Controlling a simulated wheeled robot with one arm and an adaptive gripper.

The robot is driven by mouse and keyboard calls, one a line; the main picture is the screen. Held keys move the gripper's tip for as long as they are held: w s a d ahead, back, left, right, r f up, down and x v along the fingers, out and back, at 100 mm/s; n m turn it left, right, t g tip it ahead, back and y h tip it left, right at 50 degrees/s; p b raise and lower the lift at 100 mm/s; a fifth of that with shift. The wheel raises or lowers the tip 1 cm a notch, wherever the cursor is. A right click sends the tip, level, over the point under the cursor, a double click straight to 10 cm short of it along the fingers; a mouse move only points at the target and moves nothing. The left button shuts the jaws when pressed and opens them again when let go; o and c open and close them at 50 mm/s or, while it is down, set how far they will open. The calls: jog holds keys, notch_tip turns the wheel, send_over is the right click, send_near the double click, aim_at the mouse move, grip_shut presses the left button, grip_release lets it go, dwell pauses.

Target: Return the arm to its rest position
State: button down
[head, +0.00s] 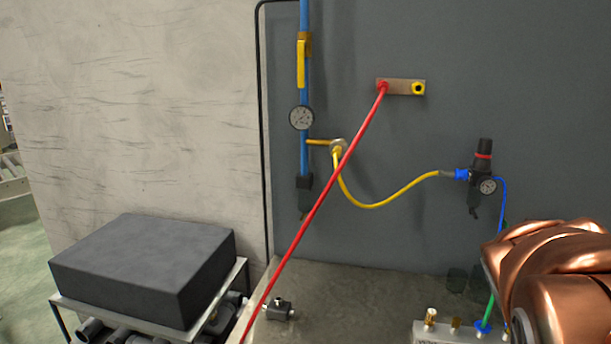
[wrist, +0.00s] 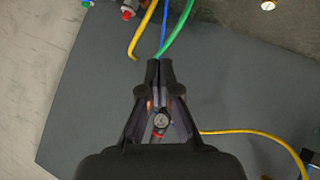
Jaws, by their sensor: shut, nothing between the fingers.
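My gripper (wrist: 160,68) shows in the wrist view with its dark fingertips together and nothing between them. My copper-coloured arm (head: 555,275) is at the lower right of the head view, in front of the grey panel; the gripper itself is not seen there. In the wrist view a round gauge (wrist: 160,121) shows through the gap behind the fingertips. Yellow, blue and green hoses (wrist: 177,30) lie just past the fingertips; I cannot tell whether they touch.
A red hose (head: 325,200) crosses the head view diagonally. A yellow hose (head: 385,203) runs to a black regulator (head: 482,175) left of my arm. A fitting block (head: 445,332) is below. A dark block (head: 145,265) sits on a cart at left.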

jog(key=s+a+f+n+g+y, duration=0.1)
jog(key=s+a+f+g+y, duration=0.2)
jog(key=s+a+f, duration=0.4)
jog(key=s+a+f+n+g+y, duration=0.2)
jog(key=s+a+f+g+y, duration=0.2)
jog(key=s+a+f, duration=0.4)
jog(key=s+a+g, duration=0.1)
jog(key=s+a, duration=0.5)
jog(key=a, duration=0.2)
jog(key=shift+s+a+g+y, duration=0.25)
jog(key=shift+s+g+y, duration=0.05)
jog(key=shift+g, duration=0.1)
jog(key=c, duration=1.9)
grip_release()
